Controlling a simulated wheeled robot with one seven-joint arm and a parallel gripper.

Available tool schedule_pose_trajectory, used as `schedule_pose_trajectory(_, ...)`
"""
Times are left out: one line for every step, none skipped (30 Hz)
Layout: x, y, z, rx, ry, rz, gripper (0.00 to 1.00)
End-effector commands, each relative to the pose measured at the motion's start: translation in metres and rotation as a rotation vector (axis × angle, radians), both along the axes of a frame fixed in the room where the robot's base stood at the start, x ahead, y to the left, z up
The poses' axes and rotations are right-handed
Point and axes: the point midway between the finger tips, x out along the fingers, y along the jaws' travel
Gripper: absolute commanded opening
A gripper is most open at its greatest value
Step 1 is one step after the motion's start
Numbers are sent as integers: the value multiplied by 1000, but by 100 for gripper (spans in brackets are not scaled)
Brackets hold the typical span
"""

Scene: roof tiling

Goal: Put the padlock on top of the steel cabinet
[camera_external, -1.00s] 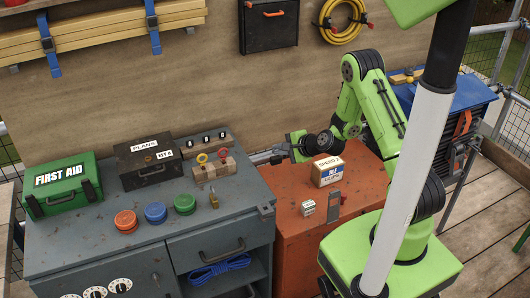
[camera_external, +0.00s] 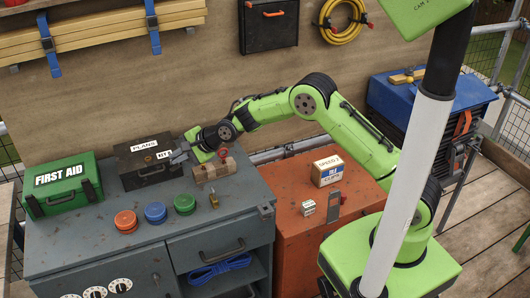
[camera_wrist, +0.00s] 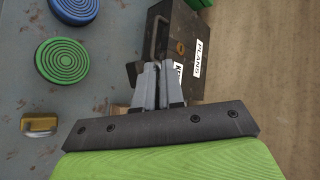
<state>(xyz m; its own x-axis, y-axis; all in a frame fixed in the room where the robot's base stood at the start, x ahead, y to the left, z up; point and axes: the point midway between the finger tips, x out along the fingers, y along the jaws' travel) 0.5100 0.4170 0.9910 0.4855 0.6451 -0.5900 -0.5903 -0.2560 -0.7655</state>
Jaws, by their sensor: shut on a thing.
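The brass padlock (camera_external: 213,201) lies on the grey cabinet top (camera_external: 100,241), near its right front. It also shows at the left of the wrist view (camera_wrist: 40,124), apart from my fingers. My gripper (camera_external: 177,157) is at the right end of the black PLANS box (camera_external: 137,174). In the wrist view its fingers (camera_wrist: 158,72) are close together over the box's near end. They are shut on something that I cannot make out. An orange-red cabinet (camera_external: 285,238) stands to the right. I cannot tell which cabinet is the steel one.
A wooden block (camera_external: 215,171) with a red ring sits beneath my gripper. Red, blue and green round pads (camera_external: 185,204) and a first-aid case (camera_external: 62,187) share the grey top. A tile-clips box (camera_external: 327,172) and smaller items stand on the orange-red cabinet. Its front left is clear.

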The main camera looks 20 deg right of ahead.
Motion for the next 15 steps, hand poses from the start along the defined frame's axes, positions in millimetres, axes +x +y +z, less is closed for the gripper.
schedule_pose_trajectory(-1,0,-13,-1,1,2,0)
schedule_pose_trajectory(-1,0,-17,1,0,2,0)
schedule_pose_trajectory(0,1,-22,1,-1,3,0)
schedule_pose_trajectory(-1,1,-26,1,-1,3,0)
schedule_pose_trajectory(-1,1,-29,1,-1,3,0)
schedule_pose_trajectory(-1,1,-34,1,-1,3,0)
schedule_pose_trajectory(-1,0,-39,0,-1,3,0)
schedule_pose_trajectory(-1,0,-45,0,-1,3,0)
schedule_pose_trajectory(0,0,-53,0,-1,3,0)
schedule_pose_trajectory(-1,0,-59,0,0,4,0)
schedule_pose_trajectory(-1,0,-62,1,-1,3,0)
schedule_pose_trajectory(0,0,-64,2,-3,3,0)
schedule_pose_trajectory(0,0,-64,3,-4,3,0)
schedule_pose_trajectory(0,0,-63,3,-4,3,0)
schedule_pose_trajectory(0,0,-63,3,-4,3,0)
